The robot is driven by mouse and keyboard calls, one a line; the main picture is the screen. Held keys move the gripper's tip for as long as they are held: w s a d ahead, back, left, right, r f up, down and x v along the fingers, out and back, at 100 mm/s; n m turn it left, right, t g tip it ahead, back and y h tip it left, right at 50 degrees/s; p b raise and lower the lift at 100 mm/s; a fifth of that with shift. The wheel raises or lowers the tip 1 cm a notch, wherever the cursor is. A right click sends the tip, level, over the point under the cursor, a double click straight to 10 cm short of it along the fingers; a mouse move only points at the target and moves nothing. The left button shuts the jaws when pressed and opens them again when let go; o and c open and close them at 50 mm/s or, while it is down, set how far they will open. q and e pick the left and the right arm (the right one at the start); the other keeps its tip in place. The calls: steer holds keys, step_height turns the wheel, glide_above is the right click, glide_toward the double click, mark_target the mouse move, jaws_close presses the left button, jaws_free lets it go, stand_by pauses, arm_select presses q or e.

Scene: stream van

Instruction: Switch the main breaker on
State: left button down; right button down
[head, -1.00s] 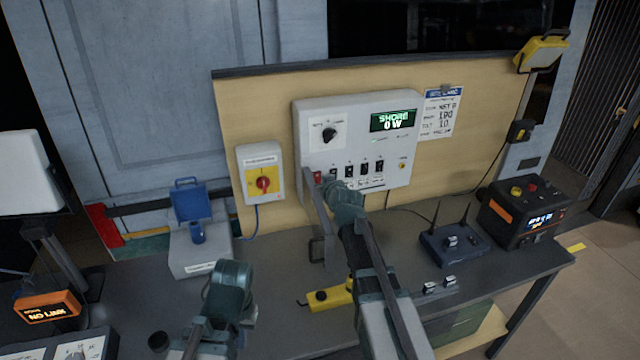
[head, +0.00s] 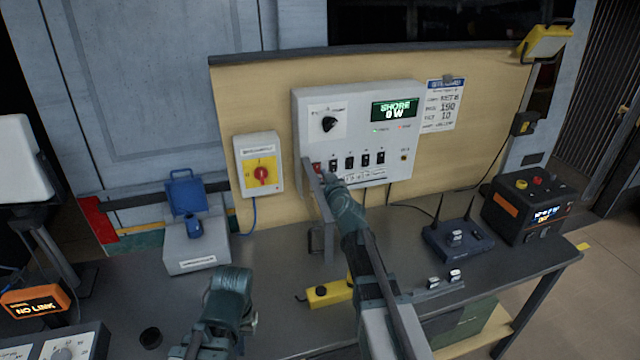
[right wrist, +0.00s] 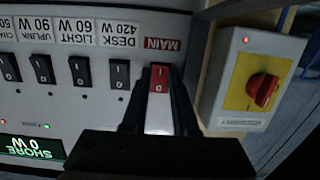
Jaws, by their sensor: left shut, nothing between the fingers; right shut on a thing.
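In the head view my right gripper (head: 322,176) is at the panel's lower left corner and partly covers the red switch (head: 317,168). It is shut on the switch. The panel display (head: 395,110) reads SHORE 0 W. My left gripper (head: 231,292) is low over the bench, shut and empty, its fingertips hard to make out.
Several black switches (right wrist: 80,70) sit beside the red one. A blue-lidded grey box (head: 195,245), a yellow tool (head: 328,296) and a router (head: 455,243) are on the bench.

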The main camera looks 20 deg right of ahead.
arm_select(q)
steer(key=shift+f, duration=0.5)
arm_select(e)
steer(key=shift+t, duration=0.3)
arm_select(q)
steer(key=shift+a, duration=0.1)
arm_select(e)
steer(key=c, duration=0.7)
jaws_free()
